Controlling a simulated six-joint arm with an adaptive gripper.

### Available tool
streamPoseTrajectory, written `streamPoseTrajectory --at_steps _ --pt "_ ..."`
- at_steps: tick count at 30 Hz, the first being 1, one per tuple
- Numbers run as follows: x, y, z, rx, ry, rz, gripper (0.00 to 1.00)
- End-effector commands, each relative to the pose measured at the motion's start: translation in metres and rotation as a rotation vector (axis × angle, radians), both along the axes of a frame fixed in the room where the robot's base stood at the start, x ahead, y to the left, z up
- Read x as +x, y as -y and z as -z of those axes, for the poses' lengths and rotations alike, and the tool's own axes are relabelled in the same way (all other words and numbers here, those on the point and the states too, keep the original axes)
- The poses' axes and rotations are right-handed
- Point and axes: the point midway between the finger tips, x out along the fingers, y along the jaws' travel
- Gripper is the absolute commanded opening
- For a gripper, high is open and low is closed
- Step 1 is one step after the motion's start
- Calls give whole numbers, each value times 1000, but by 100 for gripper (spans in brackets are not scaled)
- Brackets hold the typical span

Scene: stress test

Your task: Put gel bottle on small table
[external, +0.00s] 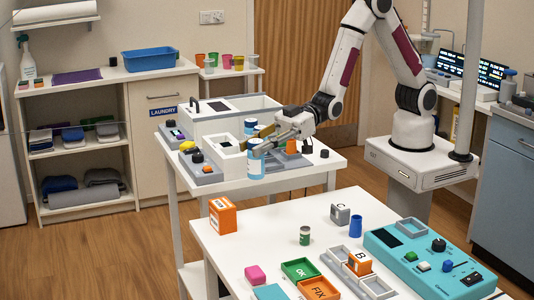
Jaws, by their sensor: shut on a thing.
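A blue-and-white bottle (256,164), which looks like the gel bottle, stands upright at the front edge of the white equipment table (298,171). My gripper (257,141) reaches in from the right and is shut on the bottle near its top. Whether the bottle's base touches the table is hard to tell. A similar blue-and-white container (250,127) shows just behind my gripper, partly hidden. A small side table (240,72) with coloured cups stands at the back wall. Which table is the small one is not clear.
Grey device boxes (202,173), a large white-grey bin (225,120) and an orange block (291,147) crowd around my gripper. The front white table (265,222) holds an orange box (222,215), trays and a teal control panel (420,265).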

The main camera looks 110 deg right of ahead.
Motion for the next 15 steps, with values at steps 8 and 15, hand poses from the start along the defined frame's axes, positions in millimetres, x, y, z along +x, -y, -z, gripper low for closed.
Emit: streamPoseTrajectory --at_steps 8,15 --pt "-17 26 -40 0 4 55 4" --pt "-34 45 -70 0 4 96 4"
